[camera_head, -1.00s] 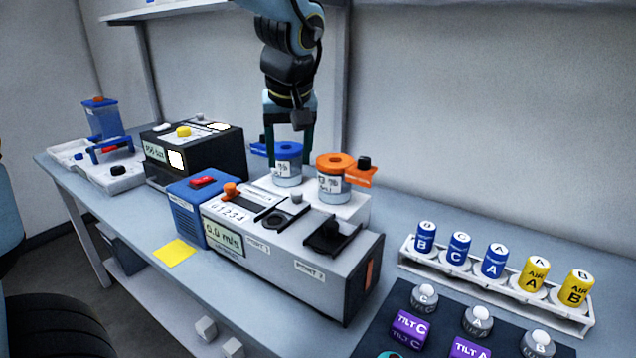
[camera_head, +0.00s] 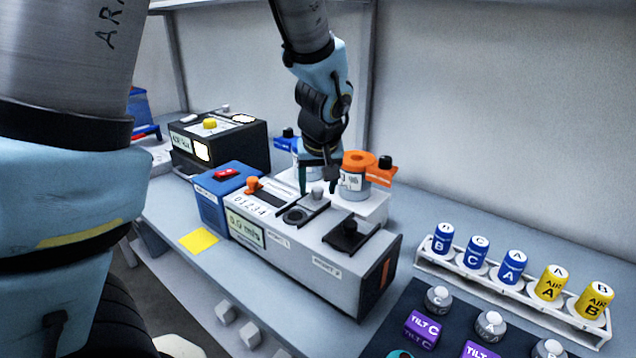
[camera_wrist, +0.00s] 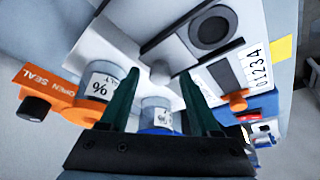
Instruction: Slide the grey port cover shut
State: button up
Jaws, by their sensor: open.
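The grey port cover (camera_head: 314,202) is a small slide plate with a round light-grey knob (camera_head: 317,191), on top of the grey instrument. It stands behind the round dark-ringed port (camera_head: 295,215), which is uncovered. In the wrist view the knob (camera_wrist: 160,72) shows between and just beyond my fingertips, and the port (camera_wrist: 212,28) is above right of it. My gripper (camera_head: 319,186) is open and empty, with its dark green fingers close above the knob, one to each side. I cannot tell whether they touch it.
A black slide with a black knob (camera_head: 349,228) is to the right. An orange-capped jar (camera_head: 354,180) and a blue-capped jar (camera_wrist: 156,115) stand close behind. An orange knob (camera_head: 253,184) is left. The instrument's front top edge is clear.

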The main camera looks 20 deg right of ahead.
grip_shut()
dwell(0.6)
dwell(0.9)
